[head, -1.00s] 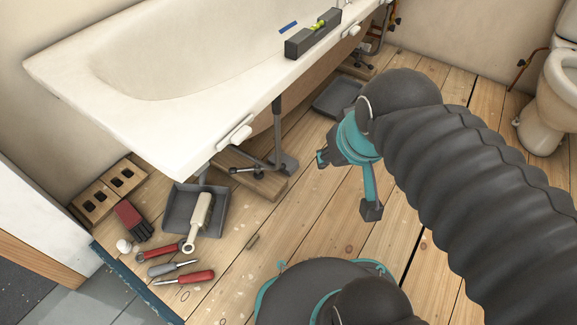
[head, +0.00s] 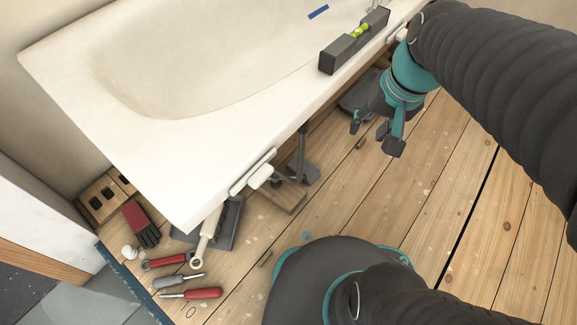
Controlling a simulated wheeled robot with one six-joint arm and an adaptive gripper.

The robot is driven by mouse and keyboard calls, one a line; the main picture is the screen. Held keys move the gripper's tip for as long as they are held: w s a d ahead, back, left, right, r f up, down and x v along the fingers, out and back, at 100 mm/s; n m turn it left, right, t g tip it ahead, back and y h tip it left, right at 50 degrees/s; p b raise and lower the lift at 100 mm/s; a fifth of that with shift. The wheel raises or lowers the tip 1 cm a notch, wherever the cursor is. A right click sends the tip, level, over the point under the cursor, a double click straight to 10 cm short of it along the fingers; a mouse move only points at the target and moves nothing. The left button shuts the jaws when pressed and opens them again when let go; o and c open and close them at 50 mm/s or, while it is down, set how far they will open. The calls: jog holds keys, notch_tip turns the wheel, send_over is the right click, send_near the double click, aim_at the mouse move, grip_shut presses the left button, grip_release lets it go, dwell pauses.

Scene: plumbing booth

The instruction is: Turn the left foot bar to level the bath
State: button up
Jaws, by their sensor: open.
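The white bath (head: 150,150) fills the left and middle of the head view. A dark spirit level (head: 353,42) with a yellow-green vial (head: 359,31) lies on its rim; the bubble is too small to read. Below the rim, the left foot's dark leg (head: 301,148) stands on a grey plate. The left foot bar (head: 279,183) shows only in part, low by a wooden board (head: 284,199); the rim and a white fitting hide the rest. My gripper (head: 375,134) is open and empty, over the floor right of the left leg and apart from it.
A grey tray (head: 229,228) with a white-handled tool (head: 207,236) lies partly under the bath's near corner. A red-black glove (head: 141,222), a wrench (head: 166,261) and screwdrivers (head: 190,294) lie nearby. Wooden floor (head: 400,210) right of the bath is clear.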

jog(key=w+a+f+m+g+y, duration=0.1)
jog(key=w+f+m+g+y, duration=0.25)
jog(key=w+f, duration=0.5)
jog(key=w+a+f+m+g+y, duration=0.1)
jog(key=w+f+m+g+y, duration=0.35)
jog(key=f, duration=0.65)
jog(key=w+f+m+t+y, duration=0.1)
jog(key=f+m+y, duration=0.2)
jog(key=f, duration=0.5)
jog(key=w+f+m+t+y, duration=0.1)
jog(key=f+m+t+y, duration=0.1)
jog(key=f, duration=0.7)
jog(key=w+d+f+m+t+y, duration=0.1)
jog(key=f+m+t+y, duration=0.1)
jog(key=f, duration=0.7)
jog(key=shift+w+f+m+y, duration=0.1)
jog(key=shift+m+y, duration=0.3)
jog(key=shift+m, duration=0.25)
jog(key=shift+w+f+m+y, duration=0.1)
jog(key=shift+m+y, duration=0.3)
jog(key=shift+m, duration=0.25)
jog(key=shift+a+f, duration=0.15)
jog(key=shift+a, duration=0.25)
send_near(275, 178)
jog(key=a, duration=0.5)
jog(key=shift+w+a+f+b, duration=0.1)
jog(key=shift+w+f+b, duration=0.15)
jog(key=shift+b, duration=0.1)
grip_shut()
